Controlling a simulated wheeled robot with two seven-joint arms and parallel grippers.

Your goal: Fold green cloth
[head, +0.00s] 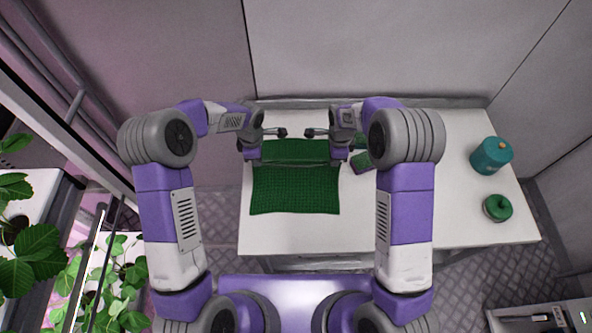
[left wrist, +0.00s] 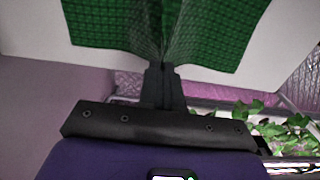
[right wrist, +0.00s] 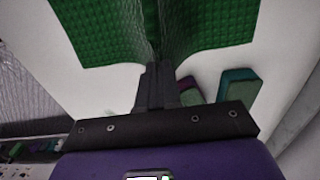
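The green cloth (head: 295,190) lies on the white table in front of me, with a raised fold running across it between my two grippers. My left gripper (head: 282,133) is at the cloth's left edge; in the left wrist view its fingers (left wrist: 163,68) are shut on the pinched cloth (left wrist: 110,25). My right gripper (head: 310,133) is at the right edge; in the right wrist view its fingers (right wrist: 156,66) are shut on the cloth (right wrist: 105,30) as well. The cloth's far part is partly hidden by my arms in the head view.
The white table (head: 420,220) has free room right of the cloth. Green and purple sponge-like blocks (head: 361,161) lie just right of my right gripper. A teal canister (head: 491,156) and a round green object (head: 497,208) stand at the right. Leafy plants (head: 35,250) stand left of the table.

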